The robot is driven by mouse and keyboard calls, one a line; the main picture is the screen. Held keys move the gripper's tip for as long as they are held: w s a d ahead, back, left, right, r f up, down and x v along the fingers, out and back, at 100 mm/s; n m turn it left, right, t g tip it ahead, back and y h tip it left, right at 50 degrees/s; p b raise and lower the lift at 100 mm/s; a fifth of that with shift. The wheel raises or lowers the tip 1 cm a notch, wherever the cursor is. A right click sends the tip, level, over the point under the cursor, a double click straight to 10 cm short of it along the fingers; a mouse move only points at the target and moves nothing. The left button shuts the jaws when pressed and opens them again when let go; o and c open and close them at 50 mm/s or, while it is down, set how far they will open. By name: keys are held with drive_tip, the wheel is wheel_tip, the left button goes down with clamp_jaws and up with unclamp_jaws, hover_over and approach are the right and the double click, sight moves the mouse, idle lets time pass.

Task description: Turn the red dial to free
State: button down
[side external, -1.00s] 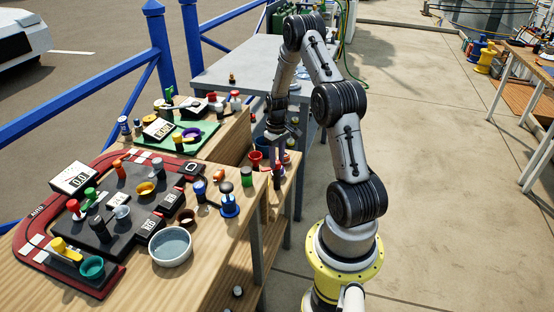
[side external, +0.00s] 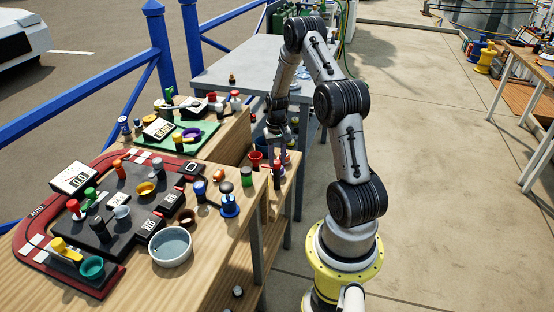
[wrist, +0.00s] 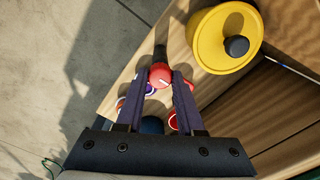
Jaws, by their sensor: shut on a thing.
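The red dial (wrist: 160,76) is a small round red knob with a short white mark on its top, seen in the wrist view. My gripper (wrist: 161,80) has its two fingers on either side of the dial, shut on it. In the side external view my gripper (side external: 278,145) points down at the small wooden bench beyond the near table. The dial cannot be picked out there, and any lettering for free is not readable.
A yellow round pot with a black knob (wrist: 215,52) stands close to the right of my fingers in the wrist view. Other small things lie below the dial, partly behind the fingers.

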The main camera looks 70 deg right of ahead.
sight(277, 161)
drive_tip(key=c, duration=0.5)
unclamp_jaws()
wheel_tip(277, 161, up, 14)
drive_tip(key=shift+f, duration=0.1)
idle(0.6)
